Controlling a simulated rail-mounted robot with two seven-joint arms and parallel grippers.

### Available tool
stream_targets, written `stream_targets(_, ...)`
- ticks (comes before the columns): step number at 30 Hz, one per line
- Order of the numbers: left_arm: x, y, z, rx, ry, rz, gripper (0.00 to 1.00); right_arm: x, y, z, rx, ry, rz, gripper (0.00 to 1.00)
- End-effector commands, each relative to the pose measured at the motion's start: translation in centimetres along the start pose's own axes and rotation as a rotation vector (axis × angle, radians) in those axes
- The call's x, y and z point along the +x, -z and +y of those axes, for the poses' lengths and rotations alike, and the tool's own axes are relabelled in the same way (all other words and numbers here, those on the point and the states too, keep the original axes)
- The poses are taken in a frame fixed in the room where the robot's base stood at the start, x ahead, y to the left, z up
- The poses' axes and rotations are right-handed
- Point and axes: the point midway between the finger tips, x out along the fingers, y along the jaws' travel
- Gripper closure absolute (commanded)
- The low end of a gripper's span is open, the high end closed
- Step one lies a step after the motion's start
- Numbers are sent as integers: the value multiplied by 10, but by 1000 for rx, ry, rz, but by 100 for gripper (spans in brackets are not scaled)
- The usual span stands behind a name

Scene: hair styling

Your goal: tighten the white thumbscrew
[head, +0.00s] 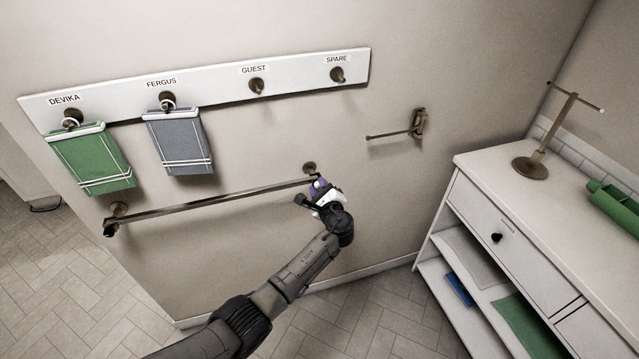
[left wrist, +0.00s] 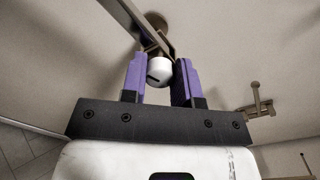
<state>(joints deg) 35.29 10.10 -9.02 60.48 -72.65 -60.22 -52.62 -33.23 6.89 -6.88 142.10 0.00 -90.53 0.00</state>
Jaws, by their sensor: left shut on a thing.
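The white thumbscrew (left wrist: 159,71), a rounded white knob with a dark slot, sits under the end of the metal towel bar (head: 215,202) near its wall mount. In the left wrist view the bar (left wrist: 135,22) passes just beyond the thumbscrew. My left gripper (head: 318,186) is at the bar's right end in the head view. Its purple fingers (left wrist: 160,78) are shut on the thumbscrew, one on each side. In the head view the gripper largely hides the thumbscrew. My right gripper is not in view.
A labelled peg rail (head: 215,88) holds a green towel (head: 95,160) and a grey towel (head: 180,145). A small wall holder (head: 418,123) is right of the bar. A white cabinet (head: 510,185) with a metal stand (head: 530,167) stands at right. Floor is open at left.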

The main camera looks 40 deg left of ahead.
Motion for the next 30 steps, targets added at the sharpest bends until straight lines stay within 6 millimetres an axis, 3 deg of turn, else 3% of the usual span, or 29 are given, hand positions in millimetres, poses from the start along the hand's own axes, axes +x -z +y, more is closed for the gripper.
stream_targets(12, 0, -1, 0, 166, -1, -5, 95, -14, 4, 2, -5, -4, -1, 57)
stream_targets(29, 0, 0, 0, 188, -1, -6, 95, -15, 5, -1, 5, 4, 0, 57)
stream_targets(30, 0, 0, 0, 188, -1, -6, 69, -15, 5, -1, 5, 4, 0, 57)
